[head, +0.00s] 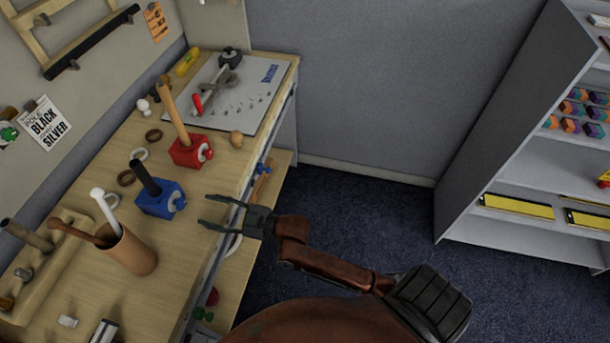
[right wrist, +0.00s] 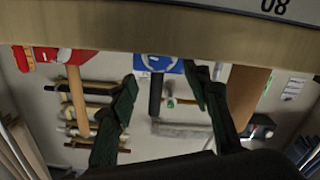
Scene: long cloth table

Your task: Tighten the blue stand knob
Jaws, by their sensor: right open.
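The blue stand (head: 154,199) sits on the wooden table near its right edge, with a dark rod rising from it. Its round knob (head: 180,204) faces the table's edge, toward my right gripper. My right gripper (head: 206,210) is open and empty, fingers pointing left at the knob with a gap between. In the right wrist view the blue stand (right wrist: 170,64) shows beyond and between the spread fingers (right wrist: 160,78), at the table's edge. The knob (right wrist: 153,62) shows on its face. My left gripper is not in view.
A red stand (head: 187,153) with a wooden rod is just behind the blue one. A brown cup (head: 132,256) holding tools stands in front. Rings (head: 126,178) lie left of the stands. A shelf unit (head: 500,150) stands right, across open floor.

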